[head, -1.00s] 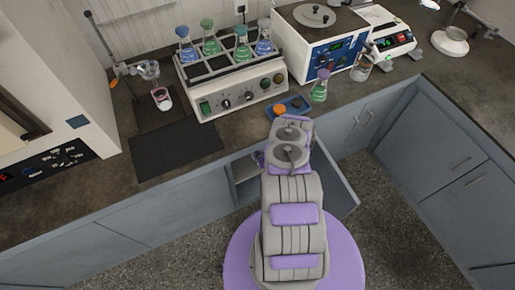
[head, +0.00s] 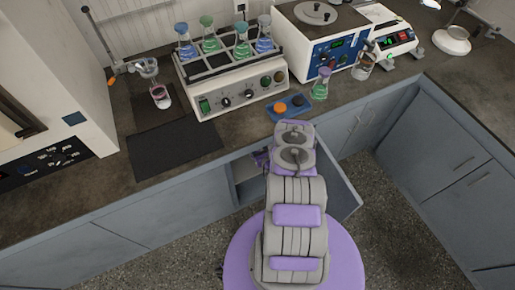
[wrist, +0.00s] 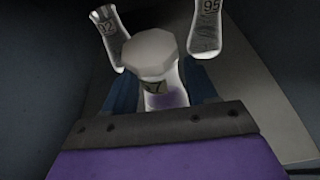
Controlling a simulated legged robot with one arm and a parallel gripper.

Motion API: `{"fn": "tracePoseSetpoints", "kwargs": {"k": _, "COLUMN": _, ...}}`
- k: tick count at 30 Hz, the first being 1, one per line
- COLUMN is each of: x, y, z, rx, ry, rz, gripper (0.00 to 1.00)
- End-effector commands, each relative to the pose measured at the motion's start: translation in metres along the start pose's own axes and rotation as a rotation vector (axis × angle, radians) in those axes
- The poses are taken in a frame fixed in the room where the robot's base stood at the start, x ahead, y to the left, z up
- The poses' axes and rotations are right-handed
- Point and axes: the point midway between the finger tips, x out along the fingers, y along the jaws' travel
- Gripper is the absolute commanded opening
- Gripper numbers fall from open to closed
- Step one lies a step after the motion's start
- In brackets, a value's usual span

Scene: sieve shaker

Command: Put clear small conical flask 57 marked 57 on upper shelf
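In the wrist view a small clear flask (wrist: 158,95) stands in the middle, with a pale faceted top toward the camera. Its label is partly covered and shows a 7; a purple tint shows through its lower part. Dark blue finger-like parts of my gripper (wrist: 162,92) show on both sides of the flask. Whether they touch it is unclear. In the head view my arm reaches down into an open cabinet (head: 245,172) under the counter. A purple bit of my gripper (head: 262,158) shows there; its fingertips are hidden. A pale surface inside may be a shelf.
Two other labelled flasks stand behind, one at left (wrist: 110,38) and one marked 95 (wrist: 206,28) at right. The open cabinet door (head: 338,185) is right of my arm. The counter holds a shaker with flasks (head: 230,85) and a green-purple flask (head: 320,84).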

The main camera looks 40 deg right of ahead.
Motion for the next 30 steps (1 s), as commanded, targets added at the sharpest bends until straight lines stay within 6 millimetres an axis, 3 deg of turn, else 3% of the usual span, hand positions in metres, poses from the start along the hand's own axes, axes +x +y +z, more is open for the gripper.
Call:
{"fn": "tracePoseSetpoints", "kwargs": {"k": 4, "x": 0.000, "y": 0.000, "z": 0.000, "rx": 0.000, "ry": 0.000, "rz": 0.000, "gripper": 0.69}}
{"fn": "tracePoseSetpoints", "kwargs": {"k": 14, "x": -0.006, "y": 0.000, "z": 0.000, "rx": -0.001, "ry": 0.002, "rz": 0.001, "gripper": 0.69}}
{"fn": "tracePoseSetpoints", "kwargs": {"k": 30, "x": -0.097, "y": -0.001, "z": -0.001, "rx": 0.004, "ry": 0.004, "rz": -0.002, "gripper": 0.69}}
